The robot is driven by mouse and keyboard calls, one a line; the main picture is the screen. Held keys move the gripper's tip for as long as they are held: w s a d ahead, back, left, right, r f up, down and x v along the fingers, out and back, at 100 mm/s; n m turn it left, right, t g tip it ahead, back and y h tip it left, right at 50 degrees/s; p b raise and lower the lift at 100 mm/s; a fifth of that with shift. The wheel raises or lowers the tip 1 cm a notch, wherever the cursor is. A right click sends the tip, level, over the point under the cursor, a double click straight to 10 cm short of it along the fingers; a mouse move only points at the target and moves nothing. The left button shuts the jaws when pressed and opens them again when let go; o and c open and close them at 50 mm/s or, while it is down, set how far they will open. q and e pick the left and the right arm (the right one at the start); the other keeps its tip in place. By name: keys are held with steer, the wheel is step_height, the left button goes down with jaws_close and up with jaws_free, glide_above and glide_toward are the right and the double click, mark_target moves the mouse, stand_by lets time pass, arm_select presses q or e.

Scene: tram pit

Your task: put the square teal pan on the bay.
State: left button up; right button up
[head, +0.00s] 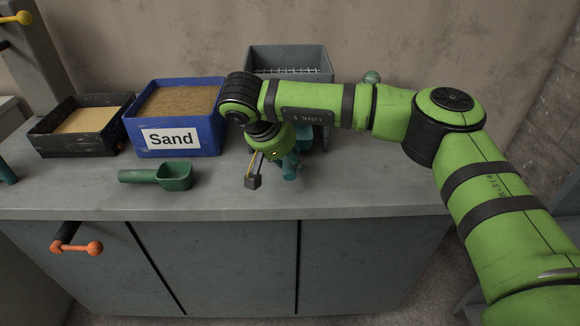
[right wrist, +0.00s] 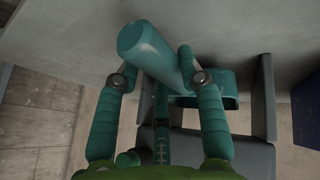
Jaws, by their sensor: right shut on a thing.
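The square teal pan (right wrist: 215,88) shows in the right wrist view, with its round teal handle (right wrist: 150,45) between the two fingers. My right gripper (right wrist: 160,82) is shut on this handle. In the head view my right gripper (head: 288,168) hangs over the counter, right of the sand box, and my arm hides most of the pan. A grey open-topped bin (head: 287,52) with a wire rack stands behind; I cannot tell whether it is the bay.
On the grey counter (head: 380,190) stand a blue box labelled Sand (head: 205,138), a black tray of sand (head: 68,142) and a green scoop (head: 175,178). An orange-handled lever (head: 88,247) sticks out of the front. The counter's right part is clear below my arm.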

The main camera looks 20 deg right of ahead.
steer(key=w, duration=0.3)
steer(key=shift+d, duration=0.4)
steer(key=shift+w+d+f, duration=0.1)
steer(key=shift+w+f, duration=0.1)
steer(key=shift+w, duration=0.1)
steer(key=shift+f+b, duration=0.4)
steer(key=shift+f, duration=0.3)
steer(key=o, duration=1.3)
steer(key=shift+s, duration=0.1)
steer(key=v, duration=1.2)
